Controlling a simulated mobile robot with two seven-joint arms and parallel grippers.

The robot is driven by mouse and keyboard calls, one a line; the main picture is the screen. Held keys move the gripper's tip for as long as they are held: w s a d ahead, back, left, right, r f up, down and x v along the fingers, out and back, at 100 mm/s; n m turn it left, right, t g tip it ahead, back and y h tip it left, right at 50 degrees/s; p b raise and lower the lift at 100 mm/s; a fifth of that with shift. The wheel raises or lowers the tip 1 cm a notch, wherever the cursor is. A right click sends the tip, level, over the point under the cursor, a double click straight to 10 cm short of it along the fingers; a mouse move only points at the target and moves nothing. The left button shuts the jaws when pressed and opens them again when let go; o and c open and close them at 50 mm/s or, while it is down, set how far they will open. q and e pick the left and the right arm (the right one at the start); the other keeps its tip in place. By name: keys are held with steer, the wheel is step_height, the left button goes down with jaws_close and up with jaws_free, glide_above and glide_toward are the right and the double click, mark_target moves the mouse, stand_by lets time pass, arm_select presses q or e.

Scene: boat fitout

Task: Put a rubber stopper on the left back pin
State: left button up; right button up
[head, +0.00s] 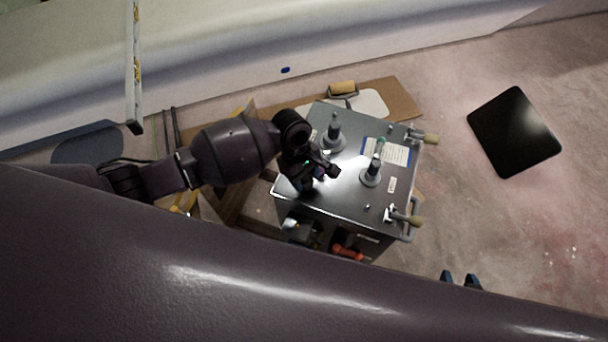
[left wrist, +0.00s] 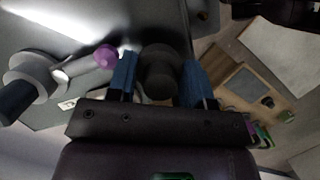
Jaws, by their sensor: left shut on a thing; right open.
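My left gripper (head: 322,172) is over the near left part of a grey metal-topped box (head: 340,205). In the left wrist view its blue fingers (left wrist: 160,88) are shut on a dark grey round piece, apparently a rubber stopper (left wrist: 160,70). Two upright grey pins with round bases show on the box top: one farther back (head: 333,137) and one to the right (head: 372,174). In the left wrist view a purple-tipped rod (left wrist: 103,56) stands just left of the fingers. Whether the stopper touches a pin is hidden. My right gripper (head: 460,279) is open and empty at the lower edge, away from the box.
An orange-handled tool (head: 347,252) is below the front edge. A black panel (head: 513,132) lies on the open floor at right.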

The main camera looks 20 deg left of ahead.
stand_by(0.5)
arm_select(q)
steer(key=shift+f, duration=0.1)
stand_by(0.3)
stand_by(0.4)
steer(key=shift+f, duration=0.75)
stand_by(0.5)
steer(key=shift+f, duration=0.35)
steer(key=shift+f, duration=0.25)
